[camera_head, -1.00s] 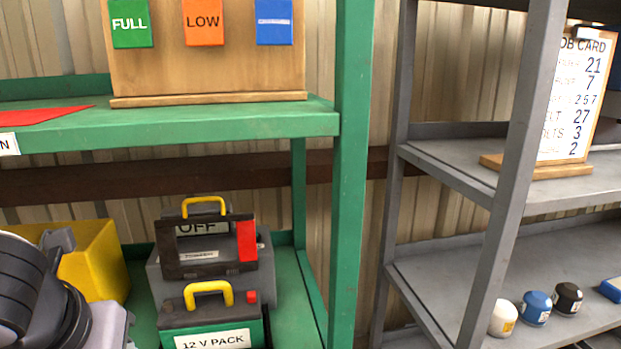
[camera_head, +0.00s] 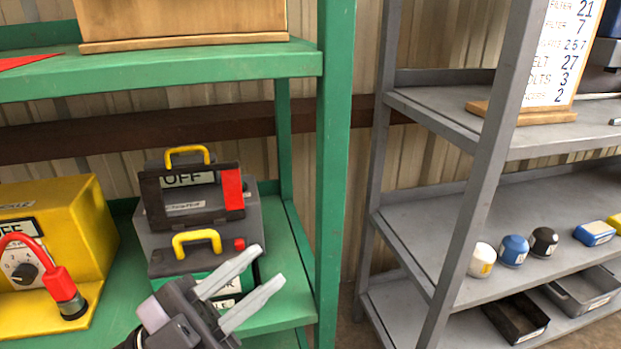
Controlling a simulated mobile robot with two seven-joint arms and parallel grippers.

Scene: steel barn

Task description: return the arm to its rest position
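My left gripper (camera_head: 268,268) is at the lower middle of the view, in front of the green 12 V battery pack. Its two pale fingers are apart, and I see nothing between them. The fingers point up and to the right and hide part of the pack's front and label. My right gripper is not in view.
A battery pack with a yellow handle (camera_head: 197,240) stands before a grey unit marked OFF (camera_head: 190,205). A yellow box with a dial (camera_head: 50,250) is at left. The green shelf post (camera_head: 335,150) rises close right. The grey rack (camera_head: 420,225) holds small round parts and trays.

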